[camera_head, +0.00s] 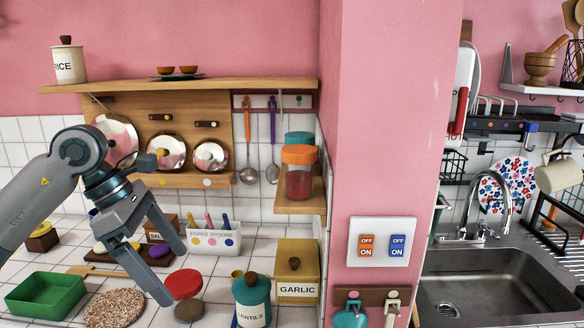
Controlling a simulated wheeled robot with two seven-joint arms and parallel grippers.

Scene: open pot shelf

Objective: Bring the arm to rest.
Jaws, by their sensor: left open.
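My left arm comes in from the left. Its gripper (170,274) points down and to the right over the tiled counter, with its two fingers spread apart and nothing between them. My right gripper is not in view.
A wooden shelf (240,83) with pot lids hanging below spans the wall. On the counter are a green tray (45,295), a speckled round mat (114,308), a teal lentils jar (252,292) and a garlic box (297,270). A pink pillar (388,130) stands right, before the sink (490,280).

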